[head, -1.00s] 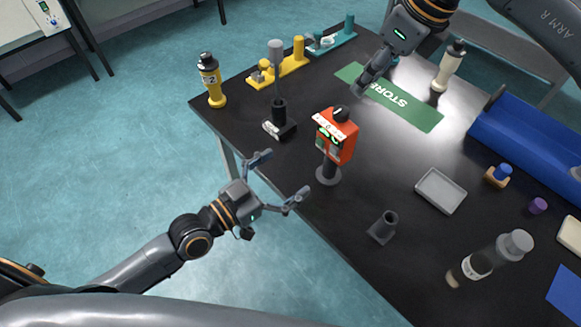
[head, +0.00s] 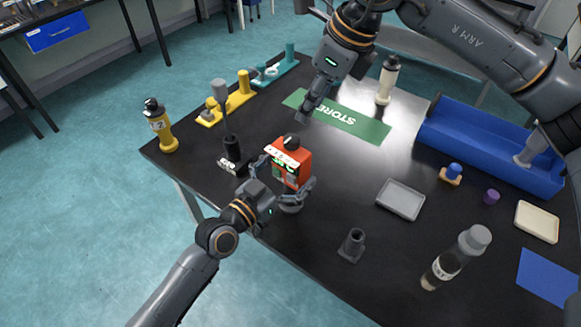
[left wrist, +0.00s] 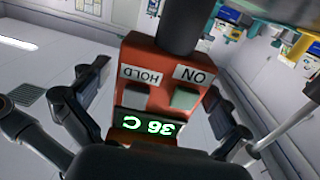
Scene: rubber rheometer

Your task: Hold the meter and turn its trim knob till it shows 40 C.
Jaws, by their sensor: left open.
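The orange-red meter (head: 297,164) stands upright on a dark round-footed stand at the table's near edge. Its black trim knob (head: 291,142) is on top. In the left wrist view the meter (left wrist: 158,75) appears upside down, with HOLD and ON labels. Its green display (left wrist: 150,125) reads 36 C. My left gripper (head: 283,186) is open, with one finger on each side of the meter; I see no clear grip. My right gripper (head: 309,106) hangs above the green mat, behind the meter, its fingers looking together and empty.
A black-and-grey tool (head: 231,147) and a yellow bottle (head: 162,130) stand left of the meter. A blue bin (head: 490,150) is at the far right.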

